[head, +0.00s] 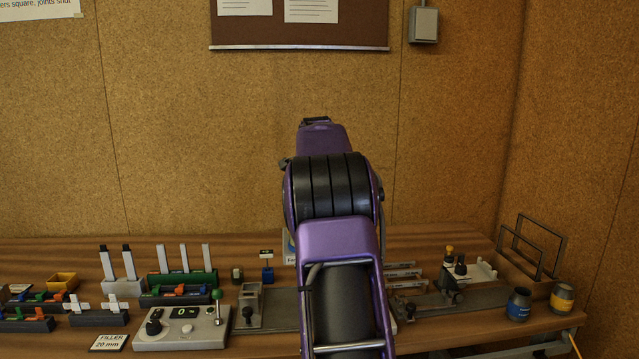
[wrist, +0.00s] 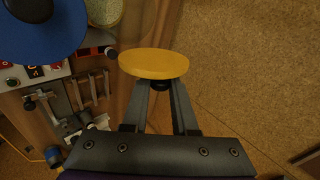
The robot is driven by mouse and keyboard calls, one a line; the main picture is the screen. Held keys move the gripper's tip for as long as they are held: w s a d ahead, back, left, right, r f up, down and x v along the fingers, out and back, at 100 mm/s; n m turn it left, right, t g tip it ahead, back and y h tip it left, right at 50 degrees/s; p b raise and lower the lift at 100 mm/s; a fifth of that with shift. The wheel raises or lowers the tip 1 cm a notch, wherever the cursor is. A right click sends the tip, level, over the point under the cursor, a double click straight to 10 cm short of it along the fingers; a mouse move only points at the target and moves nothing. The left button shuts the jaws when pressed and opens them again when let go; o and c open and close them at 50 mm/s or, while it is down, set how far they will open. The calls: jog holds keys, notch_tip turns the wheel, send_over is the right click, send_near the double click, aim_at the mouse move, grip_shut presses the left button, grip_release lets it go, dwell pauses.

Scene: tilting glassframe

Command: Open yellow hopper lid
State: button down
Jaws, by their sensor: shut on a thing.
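The yellow lid (wrist: 153,62) is a thick round disc in the upper middle of the wrist view. My gripper (wrist: 161,86) is shut on its dark knob, which shows between the fingertips just below the disc. A round opening with pale speckled contents (wrist: 104,10) shows at the top edge, apart from the lid; its body is mostly out of frame. A blue lid (wrist: 50,35) with a dark knob lies to the left. In the head view my own arm hides the gripper and the yellow lid.
A control box (head: 182,328) with a lever stands at the bench front. Racks with coloured blocks (head: 180,290) fill the left side.

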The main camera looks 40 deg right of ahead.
jog(key=shift+r, duration=0.1)
jog(key=c, duration=0.7)
grip_release()
jog(key=v, duration=1.7)
jog(key=shift+s+r+b, duration=0.1)
jog(key=shift+r+b, duration=0.05)
jog(key=shift+b, duration=0.15)
